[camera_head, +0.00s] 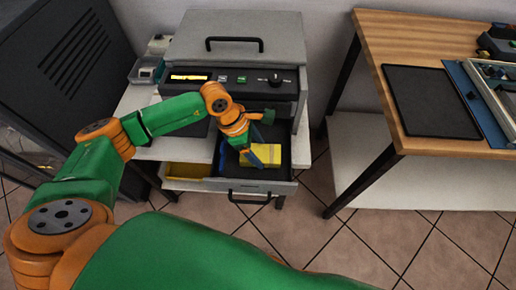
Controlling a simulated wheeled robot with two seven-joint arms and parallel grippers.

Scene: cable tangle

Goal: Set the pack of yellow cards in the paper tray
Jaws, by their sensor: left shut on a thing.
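The pack of yellow cards (264,155) is a small yellow block, over or inside the open paper tray (283,187), which is a dark drawer with a grey front and black handle pulled out of the grey machine. My left gripper (252,146) reaches in from the left, over the tray, and is shut on the pack. Its fingers and wrist cover part of the pack's left side. I cannot tell whether the pack touches the tray floor. My right gripper is not in view.
The grey machine (240,40) has a lid with a black handle. A blue piece (222,156) stands at the tray's left side. A yellow bin (187,171) sits lower left. A wooden table (400,30) with a black mat (430,100) stands right. Tiled floor lies between.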

